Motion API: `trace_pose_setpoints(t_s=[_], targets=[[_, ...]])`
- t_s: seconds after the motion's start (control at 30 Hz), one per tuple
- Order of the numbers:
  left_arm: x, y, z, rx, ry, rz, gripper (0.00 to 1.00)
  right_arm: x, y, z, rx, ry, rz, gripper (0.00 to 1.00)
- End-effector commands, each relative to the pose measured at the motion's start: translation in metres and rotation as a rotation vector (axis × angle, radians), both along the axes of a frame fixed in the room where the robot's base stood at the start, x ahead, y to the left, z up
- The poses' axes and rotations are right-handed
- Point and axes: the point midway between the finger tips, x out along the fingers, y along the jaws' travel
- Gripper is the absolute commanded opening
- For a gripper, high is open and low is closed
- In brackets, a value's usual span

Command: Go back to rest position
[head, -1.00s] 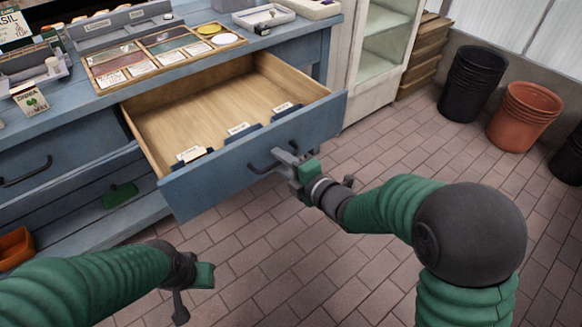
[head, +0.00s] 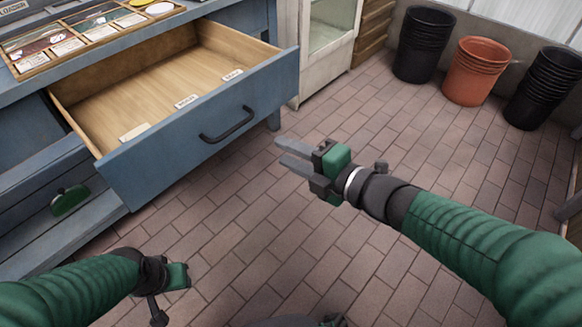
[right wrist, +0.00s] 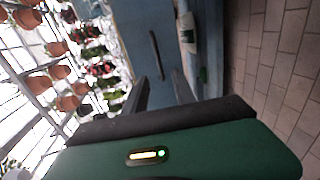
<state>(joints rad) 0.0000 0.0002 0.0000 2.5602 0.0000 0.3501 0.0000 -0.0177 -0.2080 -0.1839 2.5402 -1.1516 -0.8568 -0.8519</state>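My right gripper (head: 281,150) hangs over the tiled floor, right of the open blue drawer (head: 170,165). Its two grey fingers are apart with nothing between them, and it is clear of the black drawer handle (head: 228,124). In the right wrist view the fingers (right wrist: 160,90) also show apart, with a blue front and dark handle (right wrist: 156,55) beyond them. My left gripper (head: 176,277) is low at the left in the head view, over the floor; its fingers cannot be made out.
The drawer sticks out of the blue workbench (head: 235,12), its wooden inside empty apart from small labels. A green object (head: 69,200) lies on the lower shelf. Black pots (head: 424,45) and orange pots (head: 477,70) stand at the back right. The middle floor is clear.

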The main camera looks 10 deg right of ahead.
Motion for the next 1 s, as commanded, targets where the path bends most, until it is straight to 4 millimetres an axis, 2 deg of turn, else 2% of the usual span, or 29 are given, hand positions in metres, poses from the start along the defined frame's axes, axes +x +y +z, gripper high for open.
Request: trace_pose_setpoints(t_s=[0.07, 0.57, 0.67, 0.7, 0.77, 0.83, 0.9, 0.97, 1.0], targets=[[0.0, 0.0, -0.005, 0.0, -0.001, 0.0, 0.36, -0.002, -0.002, -0.001, -0.002, -0.002, -0.003, 0.33], [0.0, 0.0, 0.0, 0.0, -0.001, 0.0, 0.36, 0.002, -0.007, 0.001, 0.016, 0.028, -0.038, 0.33], [0.0, 0.0, 0.016, 0.0, 0.0, 0.0, 0.36, 0.02, -0.035, -0.011, 0.122, 0.185, -0.235, 0.33], [0.0, 0.0, 0.024, 0.0, 0.0, 0.0, 0.36, 0.026, -0.053, -0.023, 0.197, 0.293, -0.368, 0.33], [0.0, 0.0, 0.037, 0.0, -0.001, 0.0, 0.36, 0.024, -0.082, -0.048, 0.333, 0.48, -0.598, 0.33], [0.0, 0.0, 0.051, 0.0, -0.001, 0.0, 0.36, 0.005, -0.108, -0.085, 0.502, 0.707, -0.881, 0.33], [0.0, 0.0, 0.062, 0.0, -0.001, 0.0, 0.36, -0.03, -0.118, -0.118, 0.655, 0.919, -1.145, 0.33], [0.0, 0.0, 0.07, 0.0, -0.001, 0.0, 0.36, -0.064, -0.117, -0.139, 0.766, 1.083, -1.354, 0.33], [0.0, 0.0, 0.075, 0.0, -0.001, 0.0, 0.36, -0.088, -0.111, -0.149, 0.831, 1.184, -1.487, 0.33]])
